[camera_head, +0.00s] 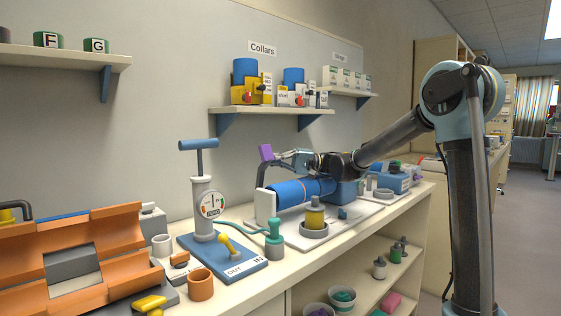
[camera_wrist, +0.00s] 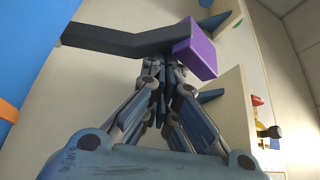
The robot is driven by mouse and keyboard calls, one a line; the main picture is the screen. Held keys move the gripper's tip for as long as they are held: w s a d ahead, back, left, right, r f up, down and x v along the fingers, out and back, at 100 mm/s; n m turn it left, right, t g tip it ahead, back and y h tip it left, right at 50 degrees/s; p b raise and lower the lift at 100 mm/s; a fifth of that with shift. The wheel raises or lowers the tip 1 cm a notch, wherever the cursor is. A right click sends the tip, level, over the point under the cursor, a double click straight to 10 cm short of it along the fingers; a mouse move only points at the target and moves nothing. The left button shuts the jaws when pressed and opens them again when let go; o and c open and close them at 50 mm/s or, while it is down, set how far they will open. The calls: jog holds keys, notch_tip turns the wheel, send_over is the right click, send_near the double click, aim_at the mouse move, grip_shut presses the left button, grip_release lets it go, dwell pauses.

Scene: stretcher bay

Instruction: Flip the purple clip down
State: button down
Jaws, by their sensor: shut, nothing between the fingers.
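The purple clip (camera_head: 266,152) is a purple block on the top end of a dark bent arm (camera_head: 260,176). It stands raised above the left end of a blue cylinder (camera_head: 297,191). In the wrist view the purple block (camera_wrist: 196,48) sits at the right end of the dark bar (camera_wrist: 110,42), across the fingertips. My gripper (camera_head: 284,155) comes in from the right, and its tips are close beside the clip in the head view. In the wrist view my gripper (camera_wrist: 163,66) has its fingers together and empty. I cannot tell whether the tips touch the clip.
The cylinder lies in a white holder on a tray (camera_head: 306,241) on the counter. A yellow-topped cylinder (camera_head: 315,217) stands in front. A blue-handled pump (camera_head: 203,200) stands to the left. A shelf (camera_head: 272,110) with boxes hangs above the gripper.

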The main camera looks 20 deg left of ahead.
jog(key=shift+s+d+f, duration=0.25)
jog(key=shift+d, duration=0.4)
jog(key=shift+s+d+f, duration=0.25)
jog(key=shift+d, duration=0.35)
jog(key=shift+s+d+f, duration=0.35)
jog(key=shift+d+f, duration=0.05)
jog(key=shift+d, duration=0.2)
jog(key=shift+f, duration=0.1)
jog(key=shift+d, duration=0.15)
jog(key=v, duration=1.2)
jog(key=shift+w, duration=0.1)
jog(key=s+d+f+m+t+h, duration=0.2)
jog(key=s+d+f+t+h, duration=0.2)
jog(key=s+d+f, duration=0.3)
jog(key=s+d+f+m+t+h, duration=0.3)
jog(key=s+d+f+h, duration=0.3)
jog(key=d+f, duration=0.8)
jog(key=s+d+f+m+t+h, duration=0.3)
jog(key=s+d+f, duration=0.6)
jog(key=d, duration=1)
notch_tip(320, 180, down, 2)
jog(key=t+h, duration=0.2)
jog(key=h, duration=0.1)
jog(key=shift+s+d+f+t, duration=0.25)
jog(key=shift+s+d+t, duration=0.05)
